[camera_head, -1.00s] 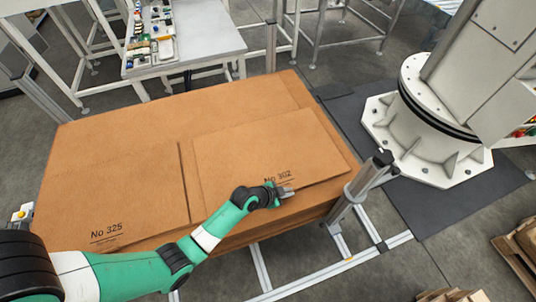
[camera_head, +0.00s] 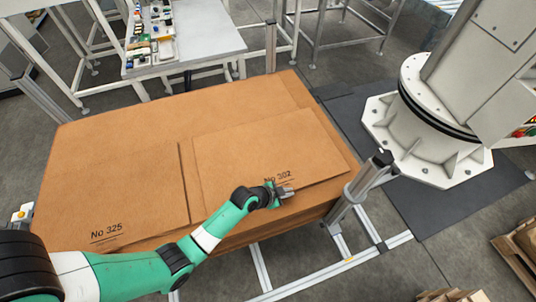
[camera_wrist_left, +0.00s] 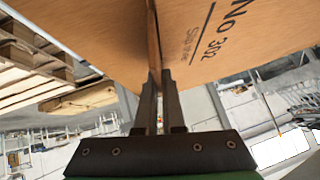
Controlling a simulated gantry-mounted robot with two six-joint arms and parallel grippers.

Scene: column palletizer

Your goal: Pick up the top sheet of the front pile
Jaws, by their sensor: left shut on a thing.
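The brown sheet marked No 302 (camera_head: 265,150) lies on top of the right-hand pile at the near side, its front edge facing my left arm. My left gripper (camera_head: 287,193) is at that front edge, just below the printed number. In the left wrist view my left gripper (camera_wrist_left: 158,90) is shut on the edge of the sheet marked No 302 (camera_wrist_left: 240,30), with a finger on either side. The sheet looks nearly flat on its pile. My right gripper is not in view.
Another brown sheet marked No 325 (camera_head: 115,195) lies to the left, with a narrow gap between the two. Metal posts (camera_head: 365,180) stand at the right corner of the pile frame. A white machine base (camera_head: 430,130) is farther right. A small table (camera_head: 190,40) with parts stands behind.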

